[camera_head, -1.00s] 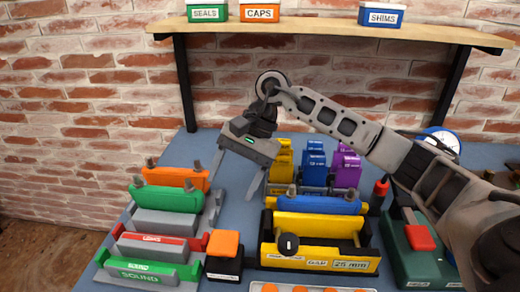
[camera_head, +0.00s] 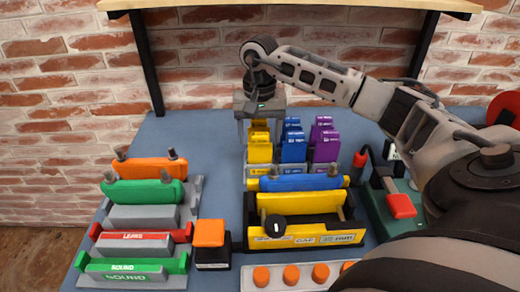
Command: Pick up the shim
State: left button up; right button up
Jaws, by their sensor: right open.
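My left gripper is not in view.
In front of the rack is a yellow gap fixture (camera_head: 310,234). Orange (camera_head: 150,171) and green (camera_head: 143,193) bars with LEAKS (camera_head: 133,244) and SOUND (camera_head: 126,274) blocks stand left. An orange button box (camera_head: 210,243) is between. A shelf (camera_head: 290,8) hangs above.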

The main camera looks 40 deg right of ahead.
aim_at(260, 149)
jog(key=shift+d+f+p, duration=0.1)
jog(key=shift+f+p, duration=0.45)
jog(key=shift+f, duration=2.15)
jog(key=c, duration=0.8)
jog(key=shift+c, duration=0.2)
jog(key=shift+r, duration=0.1)
notch_tip(260, 149, up, 18)
